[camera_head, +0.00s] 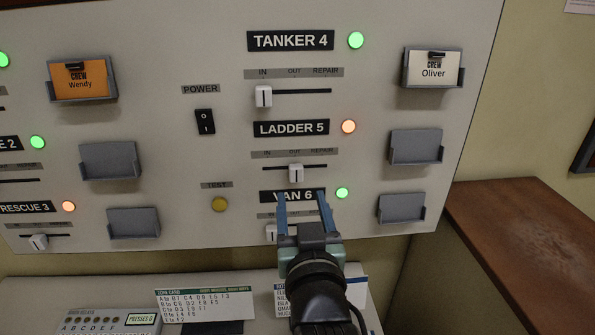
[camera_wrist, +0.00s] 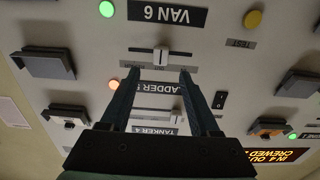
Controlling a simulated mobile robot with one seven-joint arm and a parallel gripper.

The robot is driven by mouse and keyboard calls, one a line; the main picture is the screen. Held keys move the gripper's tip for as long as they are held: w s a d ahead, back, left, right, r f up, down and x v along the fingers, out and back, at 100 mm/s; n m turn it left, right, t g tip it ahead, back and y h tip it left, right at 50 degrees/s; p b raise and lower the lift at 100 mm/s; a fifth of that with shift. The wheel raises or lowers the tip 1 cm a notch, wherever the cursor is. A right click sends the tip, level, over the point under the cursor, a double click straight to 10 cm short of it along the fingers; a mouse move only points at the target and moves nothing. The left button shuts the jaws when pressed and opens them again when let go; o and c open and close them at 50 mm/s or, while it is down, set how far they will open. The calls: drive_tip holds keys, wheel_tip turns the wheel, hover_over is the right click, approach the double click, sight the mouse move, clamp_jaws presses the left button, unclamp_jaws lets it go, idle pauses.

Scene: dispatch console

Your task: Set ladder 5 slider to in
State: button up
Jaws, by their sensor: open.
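The LADDER 5 slider has a white knob (camera_head: 296,173) on a dark horizontal track below the LADDER 5 label (camera_head: 291,128). The knob stands near the middle, under OUT, with IN to its left and REPAIR to its right. In the wrist view, which is upside down, the knob (camera_wrist: 160,57) lies just beyond my fingertips, between their lines. The ladder 5 light (camera_head: 348,127) glows orange. My gripper (camera_head: 301,194) is open and empty, just below the knob in the head view, over the VAN 6 label. It also shows in the wrist view (camera_wrist: 158,72).
The TANKER 4 slider knob (camera_head: 264,96) is above, at IN. The VAN 6 slider knob (camera_head: 272,232) is below, partly hidden by my gripper. A power switch (camera_head: 205,121) and yellow test button (camera_head: 219,204) are left. Grey card holders (camera_head: 415,146) are right.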

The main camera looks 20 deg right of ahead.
sight(297, 174)
drive_tip(key=shift+p+x, duration=1)
drive_tip(key=shift+x, duration=2.55)
drive_tip(key=shift+c, duration=0.3)
clamp_jaws()
